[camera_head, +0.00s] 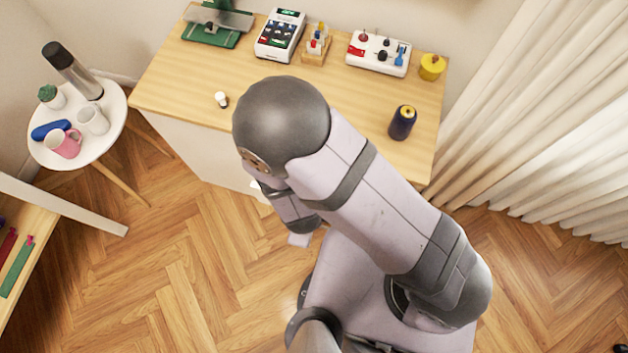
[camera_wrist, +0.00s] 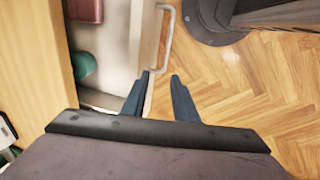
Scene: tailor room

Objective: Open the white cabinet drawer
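The white cabinet drawer (camera_wrist: 135,45) stands pulled out in the wrist view, with part of its inside showing beside the wooden top. A dark red thing and a green round thing (camera_wrist: 84,66) lie inside. Its pale bar handle (camera_wrist: 168,35) is on the drawer front. My gripper (camera_wrist: 160,75) is open, its two dark fingers apart at the lower end of the handle. I cannot tell whether a finger touches the handle.
The wooden top (camera_head: 180,85) holds a white bulb-like thing, a dark thread spool (camera_head: 402,122) and several devices along the back. A round white side table (camera_head: 110,125) with cups stands left. Curtains hang at the right. Wooden floor (camera_wrist: 240,90) is clear beside the drawer.

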